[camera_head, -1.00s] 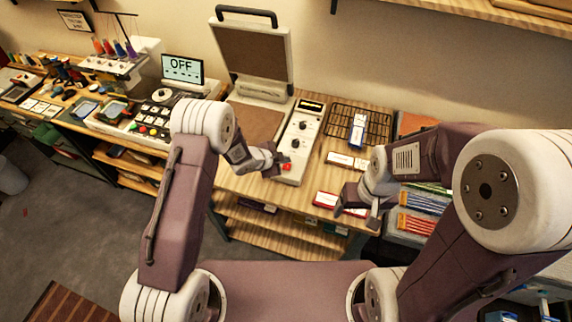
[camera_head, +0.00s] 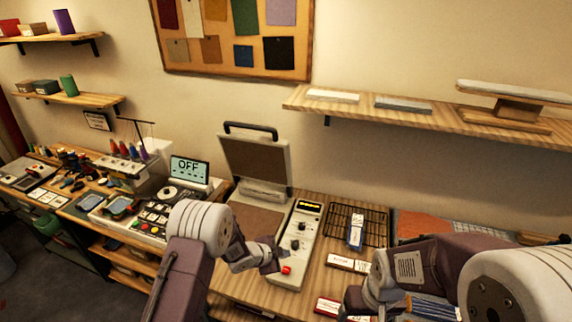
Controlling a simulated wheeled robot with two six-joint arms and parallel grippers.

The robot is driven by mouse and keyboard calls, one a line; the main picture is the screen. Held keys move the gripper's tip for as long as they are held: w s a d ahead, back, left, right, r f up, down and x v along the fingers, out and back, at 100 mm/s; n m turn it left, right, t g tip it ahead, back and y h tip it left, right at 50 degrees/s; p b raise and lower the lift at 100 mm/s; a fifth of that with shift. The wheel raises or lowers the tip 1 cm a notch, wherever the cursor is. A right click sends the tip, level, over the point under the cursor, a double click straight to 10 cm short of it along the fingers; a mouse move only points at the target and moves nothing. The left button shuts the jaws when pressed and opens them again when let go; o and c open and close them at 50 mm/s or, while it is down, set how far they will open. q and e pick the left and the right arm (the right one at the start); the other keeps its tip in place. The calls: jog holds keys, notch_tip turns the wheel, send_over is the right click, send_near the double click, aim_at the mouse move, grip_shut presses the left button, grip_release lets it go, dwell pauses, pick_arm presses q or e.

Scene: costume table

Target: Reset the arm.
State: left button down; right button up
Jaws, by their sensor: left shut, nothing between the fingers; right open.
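My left gripper (camera_head: 270,258) is shut and empty. It is beside the red button (camera_head: 286,270) at the front of the white control panel (camera_head: 299,240); I cannot tell if it touches the panel. My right gripper (camera_head: 362,305) is open and empty, low at the front edge of the table, near a red-and-white box (camera_head: 328,306). Its fingertips are partly cut off by the bottom of the view. The heat press (camera_head: 256,160) stands with its lid raised, left of the panel.
A black wire rack (camera_head: 372,222) with a blue-and-white packet (camera_head: 355,232) lies right of the panel. A white labelled strip (camera_head: 346,262) lies in front of it. The embroidery machine's screen (camera_head: 189,170) reads OFF. A wooden shelf (camera_head: 420,118) juts out above the table's right side.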

pick_arm(q)
jog(key=w+a+r+n+t+b, duration=0.1)
jog(key=w+a+r+t+b, duration=0.3)
jog(key=r, duration=0.5)
jog(key=s+a+r+n+g+y+b, duration=0.1)
jog(key=s+a+r+n+y+b, duration=0.1)
jog(key=s+a+n+y+b, duration=0.5)
jog(key=s+a+f+n+g+p, duration=0.1)
jog(key=s+a+f+n+g, duration=0.2)
jog(key=s, duration=0.8)
jog(key=s+a+f+n+g+h+p, duration=0.1)
jog(key=s+a+f+n+g, duration=0.2)
jog(key=s, duration=0.9)
notch_tip(320, 180, down, 2)
jog(key=n+g, duration=0.2)
jog(key=n, duration=0.1)
jog(key=shift+n+g+p, duration=0.3)
jog(key=shift+n+p, duration=0.1)
